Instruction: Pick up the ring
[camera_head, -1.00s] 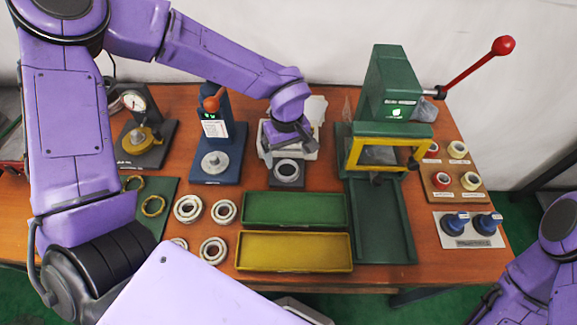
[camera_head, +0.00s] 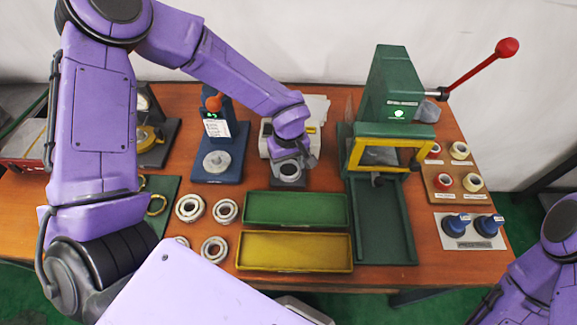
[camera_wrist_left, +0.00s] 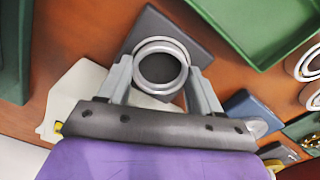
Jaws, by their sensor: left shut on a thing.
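A pale metal ring (camera_head: 289,179) sits at a small dark grey square plate (camera_head: 287,186) in front of a whitish device. The ring also shows in the left wrist view (camera_wrist_left: 160,43), with the plate under it. My left gripper (camera_head: 290,163) comes down over it from behind. In the wrist view its two fingers (camera_wrist_left: 160,70) lie against opposite sides of the ring, shut on it. Whether the ring is clear of the plate I cannot tell. My right arm shows at the lower right, but its gripper is out of view.
A green tray (camera_head: 295,224) and a yellow tray (camera_head: 293,267) lie in front. Several bearing rings (camera_head: 190,208) lie to the left. A blue-based gauge stand (camera_head: 218,170) is left of the gripper; a green press (camera_head: 390,95) with red lever stands right.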

